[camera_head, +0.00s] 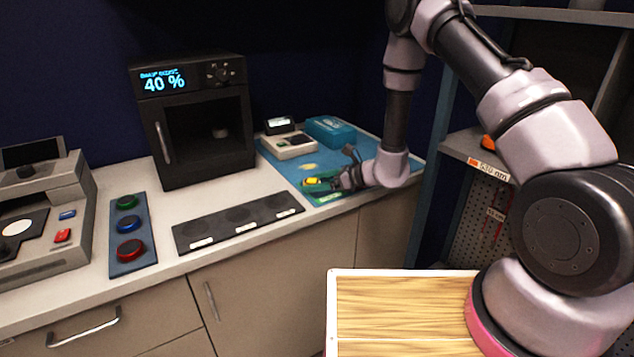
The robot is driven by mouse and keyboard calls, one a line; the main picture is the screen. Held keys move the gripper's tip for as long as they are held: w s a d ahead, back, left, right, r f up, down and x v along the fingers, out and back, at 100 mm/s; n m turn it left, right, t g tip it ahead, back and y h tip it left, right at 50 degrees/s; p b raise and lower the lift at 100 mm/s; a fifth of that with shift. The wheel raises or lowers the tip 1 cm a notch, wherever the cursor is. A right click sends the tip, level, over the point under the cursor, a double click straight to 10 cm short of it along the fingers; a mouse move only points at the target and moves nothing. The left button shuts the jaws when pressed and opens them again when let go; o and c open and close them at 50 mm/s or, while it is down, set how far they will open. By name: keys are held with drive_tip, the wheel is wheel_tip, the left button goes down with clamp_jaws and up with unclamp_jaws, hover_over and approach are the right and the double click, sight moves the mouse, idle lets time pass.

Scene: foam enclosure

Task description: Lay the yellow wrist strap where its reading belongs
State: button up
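The yellow wrist strap (312,181) is a small yellow shape at the right end of the counter, over a green patch on the blue mat (276,157). My gripper (330,182) reaches in from the right, low over the mat, with its tip at the strap. The fingers are dark and too small to show whether they are closed on it. A pale tester-like device (290,145) stands behind on the mat, with a small display unit (280,125) at its back; its reading is not legible.
A teal box (331,130) sits at the back of the mat. Left of it are a dark cabinet reading 40 % (195,125), a dark tray with labelled round spots (238,222), and a panel of green, blue and red knobs (128,228). A shelf post (430,170) stands at right.

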drive_tip(key=shift+r, duration=0.15)
drive_tip(key=v, duration=1.2)
drive_tip(key=s+r+n+g, duration=0.1)
drive_tip(key=s+r+n, duration=0.2)
drive_tip(key=r, duration=0.4)
drive_tip(key=s+d+r+n+g, duration=0.1)
drive_tip(key=s+r+n+g, duration=0.15)
drive_tip(key=r, duration=0.35)
drive_tip(key=s+r+n+g, duration=0.1)
drive_tip(key=s+r+n, duration=0.25)
drive_tip(key=r, duration=0.35)
drive_tip(key=s+d+r+n+t+h, duration=0.6)
drive_tip(key=s+d+r+n+h, duration=0.3)
drive_tip(key=s+d+r, duration=0.4)
drive_tip(key=d+r+h, duration=0.1)
drive_tip(key=d+r, duration=0.1)
drive_tip(key=d, duration=0.2)
drive_tip(key=shift+t, duration=0.35)
drive_tip(key=shift+s, duration=0.15)
